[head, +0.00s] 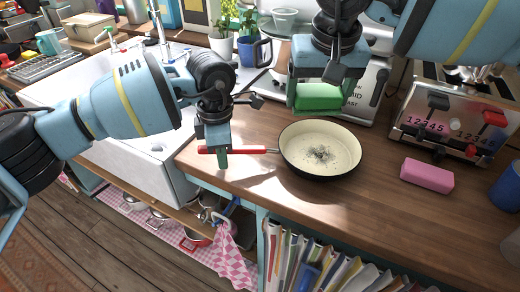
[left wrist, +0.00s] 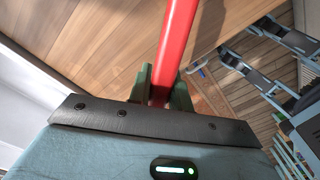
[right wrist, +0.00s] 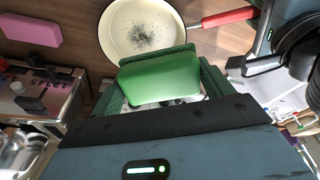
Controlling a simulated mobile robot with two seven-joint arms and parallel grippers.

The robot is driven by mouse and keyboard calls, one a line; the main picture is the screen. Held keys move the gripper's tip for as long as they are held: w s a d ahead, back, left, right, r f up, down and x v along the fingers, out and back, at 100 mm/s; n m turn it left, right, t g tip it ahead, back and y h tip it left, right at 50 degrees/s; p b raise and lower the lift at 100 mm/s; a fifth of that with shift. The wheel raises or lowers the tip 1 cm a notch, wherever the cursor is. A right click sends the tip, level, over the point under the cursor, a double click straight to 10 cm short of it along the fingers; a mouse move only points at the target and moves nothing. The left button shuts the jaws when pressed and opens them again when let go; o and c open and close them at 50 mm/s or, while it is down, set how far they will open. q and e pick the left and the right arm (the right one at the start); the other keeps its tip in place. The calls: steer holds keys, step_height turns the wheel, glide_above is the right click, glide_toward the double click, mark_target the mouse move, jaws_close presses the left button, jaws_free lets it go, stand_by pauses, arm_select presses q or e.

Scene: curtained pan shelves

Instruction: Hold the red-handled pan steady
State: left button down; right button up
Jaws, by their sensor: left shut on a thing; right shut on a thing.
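The red-handled pan (head: 345,140) sits on the wooden counter, cream inside with a dark speckled patch in its middle. Its red handle (head: 247,150) points left. My left gripper (head: 222,160) is shut on the handle near its end; the left wrist view shows the handle (left wrist: 178,40) between the fingers. My right gripper (head: 318,100) is shut on a green block-like thing (head: 319,96), held above the pan's far rim. In the right wrist view the green thing (right wrist: 162,78) hides part of the pan's edge (right wrist: 112,50).
A pink block (head: 427,175) lies right of the pan, before a metal toaster-like machine (head: 455,118). A white sink (head: 150,160) is at the left. Potted plants and a dark blue mug (head: 255,50) stand behind. Books (head: 320,265) fill the shelf below the counter's front edge.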

stand_by(0.6)
steer(key=w+d+f+g, duration=0.3)
steer(key=w+d+f, duration=0.25)
steer(key=f, duration=0.35)
glide_above(311, 156)
steer(key=d, duration=0.4)
steer(key=shift+w+a+f, duration=0.1)
steer(key=shift+w+f, duration=0.05)
steer(key=shift+f, duration=0.85)
steer(key=shift+w+a+f, duration=0.1)
steer(key=shift+w+f, duration=0.05)
steer(key=shift+f, duration=0.8)
steer(key=shift+w+a+f, duration=0.1)
steer(key=shift+w+f, duration=0.05)
steer(key=shift+f, duration=0.85)
steer(key=shift+f, duration=1)
steer(key=shift+s+a, duration=0.2)
steer(key=shift+a, duration=0.7)
steer(key=shift+s+a, duration=0.2)
steer(key=shift+a, duration=0.65)
steer(key=shift+f, duration=0.15)
steer(key=shift+d, duration=0.1)
